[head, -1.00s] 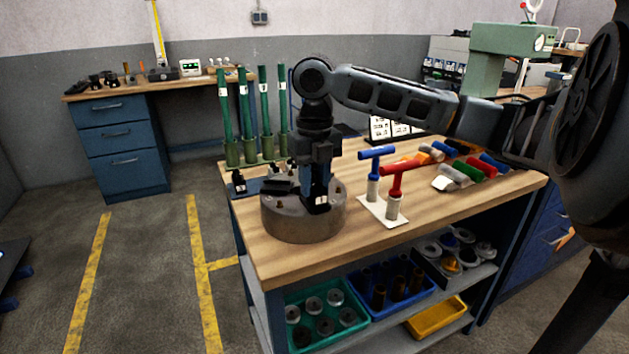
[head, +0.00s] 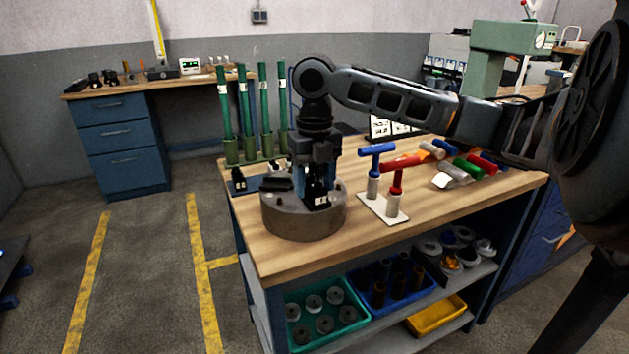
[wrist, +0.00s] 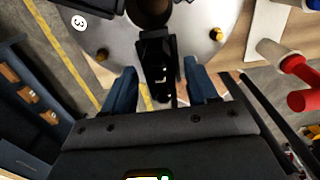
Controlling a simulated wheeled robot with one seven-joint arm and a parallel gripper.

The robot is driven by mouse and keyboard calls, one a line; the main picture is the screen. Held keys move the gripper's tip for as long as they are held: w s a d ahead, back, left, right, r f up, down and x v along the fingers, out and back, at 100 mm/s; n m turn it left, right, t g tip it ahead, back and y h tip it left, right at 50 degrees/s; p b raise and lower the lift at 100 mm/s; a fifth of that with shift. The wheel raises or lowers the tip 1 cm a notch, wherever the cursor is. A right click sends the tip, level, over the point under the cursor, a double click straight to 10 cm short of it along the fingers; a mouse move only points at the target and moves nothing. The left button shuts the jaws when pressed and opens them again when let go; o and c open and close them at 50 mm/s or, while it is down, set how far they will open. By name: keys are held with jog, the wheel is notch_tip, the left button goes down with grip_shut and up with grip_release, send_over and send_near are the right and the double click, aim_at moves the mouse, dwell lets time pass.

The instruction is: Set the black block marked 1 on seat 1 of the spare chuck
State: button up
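The spare chuck (head: 290,225) is a round grey steel body on the wooden bench; its face (wrist: 120,35) has brass-coloured studs and a white disc marked 3. A black block with a white label (head: 322,198) is at the chuck's front right side. It also shows in the wrist view (wrist: 157,65), in the gap between my blue fingers. My gripper (wrist: 162,82) points down over the chuck, its fingers apart with gaps beside the block. The block's underside and its seat number are hidden. Another black block (head: 274,185) lies on the chuck's left side.
A blue T-handle (head: 377,150) and a red T-handle (head: 398,164) stand close right. The bench front is clear.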

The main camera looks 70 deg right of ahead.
jog(key=shift+r, duration=3.9)
